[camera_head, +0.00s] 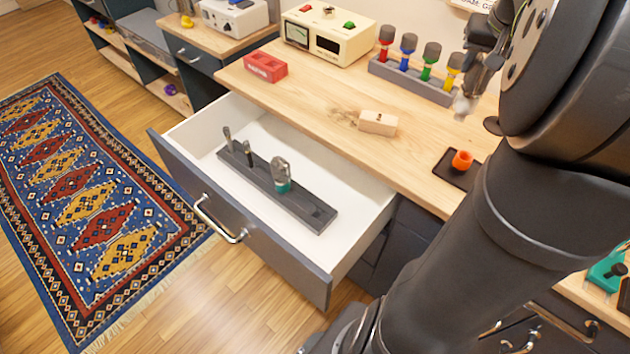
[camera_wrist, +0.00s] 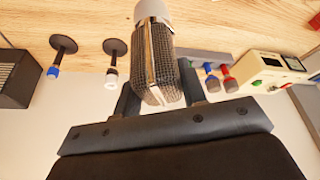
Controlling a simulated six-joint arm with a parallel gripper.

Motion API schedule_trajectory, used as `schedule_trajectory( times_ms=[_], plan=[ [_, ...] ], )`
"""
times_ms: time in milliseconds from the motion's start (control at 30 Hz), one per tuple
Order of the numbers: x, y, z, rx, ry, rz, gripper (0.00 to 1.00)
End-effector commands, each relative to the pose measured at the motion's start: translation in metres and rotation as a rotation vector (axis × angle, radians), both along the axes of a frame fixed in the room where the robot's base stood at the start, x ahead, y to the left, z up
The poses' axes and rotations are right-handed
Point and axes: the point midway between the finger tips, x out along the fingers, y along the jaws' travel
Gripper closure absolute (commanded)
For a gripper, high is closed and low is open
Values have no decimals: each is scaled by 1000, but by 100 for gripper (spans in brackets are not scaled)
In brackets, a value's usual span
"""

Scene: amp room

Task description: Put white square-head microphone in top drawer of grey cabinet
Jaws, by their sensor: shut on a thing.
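My gripper (camera_wrist: 160,88) is shut on the white square-head microphone (camera_wrist: 155,55); its grey mesh head lies between the fingers and its white body runs off the top of the wrist view. In the head view my gripper (camera_head: 478,78) is above the worktop at the right, and the pale end of the microphone (camera_head: 463,106) shows just below it, mostly hidden. The top drawer (camera_head: 345,178) of the grey cabinet (camera_head: 388,245) is pulled open, left of my gripper. Inside it lies a dark rack (camera_head: 300,206) with a teal-banded microphone (camera_head: 281,178) and two slim tools.
A grey stand (camera_head: 400,85) with several coloured-band microphones is close to my gripper. The drawer has free white floor around the rack.

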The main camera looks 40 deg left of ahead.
Motion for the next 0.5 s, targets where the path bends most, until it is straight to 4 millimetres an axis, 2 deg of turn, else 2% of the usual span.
schedule_trajectory(
  times_ms=[33,200,500],
  plan=[
    [-12,22,1,-1,-1,75,100],
    [-53,84,1,0,4,312,100],
    [-142,171,1,6,1,725,100]
  ],
)
